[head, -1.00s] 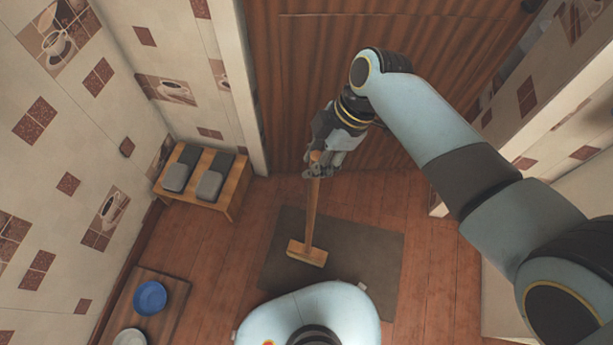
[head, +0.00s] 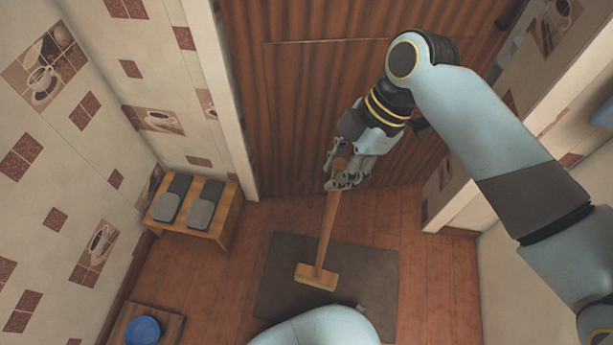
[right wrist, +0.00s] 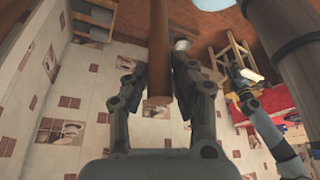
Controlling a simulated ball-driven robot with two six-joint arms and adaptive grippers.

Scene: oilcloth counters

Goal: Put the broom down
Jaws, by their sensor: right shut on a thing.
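The broom (head: 326,239) has a long wooden handle and a pale wooden head. It stands slightly tilted, with its head over the dark mat (head: 275,283); I cannot tell whether the head touches the mat. My right gripper (head: 345,172) is shut on the upper end of the handle. In the right wrist view the handle (right wrist: 160,55) runs between the two fingers of the right gripper (right wrist: 162,75).
A low wooden bench (head: 227,219) with a pair of grey slippers (head: 202,206) stands by the left wall. A blue bowl (head: 142,330) sits on a small wooden stand (head: 172,325) at the lower left. A brown ribbed door (head: 300,110) is behind. Wooden floor is clear around the mat.

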